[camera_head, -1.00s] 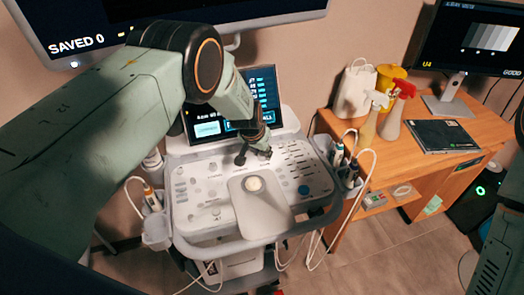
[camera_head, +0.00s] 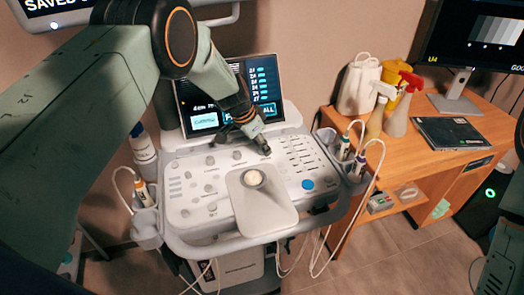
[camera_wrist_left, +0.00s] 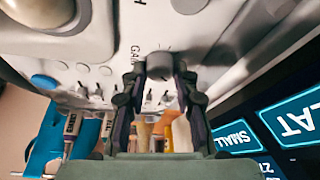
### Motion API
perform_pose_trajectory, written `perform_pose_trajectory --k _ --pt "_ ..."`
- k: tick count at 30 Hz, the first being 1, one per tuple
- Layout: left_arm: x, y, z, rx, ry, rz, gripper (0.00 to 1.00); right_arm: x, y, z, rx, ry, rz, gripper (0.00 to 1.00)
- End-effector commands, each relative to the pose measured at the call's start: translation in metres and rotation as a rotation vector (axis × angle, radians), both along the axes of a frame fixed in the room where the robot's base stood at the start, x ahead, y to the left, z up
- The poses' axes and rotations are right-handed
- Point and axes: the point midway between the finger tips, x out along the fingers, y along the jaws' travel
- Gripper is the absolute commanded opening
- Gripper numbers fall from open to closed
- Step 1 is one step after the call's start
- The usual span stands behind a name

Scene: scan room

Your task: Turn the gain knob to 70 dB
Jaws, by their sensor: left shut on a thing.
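The ultrasound console's white control panel (camera_head: 190,190) is in the middle of the head view. My left gripper (camera_head: 252,143) reaches down to the panel's back part, just below the tilted touchscreen (camera_head: 262,85). In the left wrist view my left gripper (camera_wrist_left: 160,75) has its two dark fingers on either side of the grey gain knob (camera_wrist_left: 159,64), shut on it. Part of a "GAIN" label (camera_wrist_left: 135,48) shows beside the knob. In the head view the gripper hides the knob. The gain readout on the touchscreen is too small and partly covered to read. My right gripper is not visible.
A trackball (camera_head: 253,178) and a blue button (camera_head: 308,184) sit on the panel. Corded probes (camera_head: 358,165) hang at its right side. A wooden desk (camera_head: 425,165) with spray bottles (camera_head: 397,115) stands to the right. A large monitor (camera_head: 140,12) hangs above.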

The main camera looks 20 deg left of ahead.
Motion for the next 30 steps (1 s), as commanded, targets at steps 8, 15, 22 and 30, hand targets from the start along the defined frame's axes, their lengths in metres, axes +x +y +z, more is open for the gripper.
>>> perform_pose_trajectory --k 8,15,22,30 --pt "0.0045 0.0018 0.0045 0.002 -0.012 -0.041 0.00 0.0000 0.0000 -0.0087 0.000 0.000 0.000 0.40" --pt "0.0046 0.0019 0.0056 0.002 -0.013 -0.046 0.00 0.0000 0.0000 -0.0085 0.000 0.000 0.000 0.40" --pt "0.0048 0.0021 0.0058 0.003 -0.013 -0.045 0.34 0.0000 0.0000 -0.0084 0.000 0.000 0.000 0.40" --pt "0.0023 0.0011 0.0029 0.001 -0.006 -0.047 0.52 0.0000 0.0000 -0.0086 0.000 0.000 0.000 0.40"
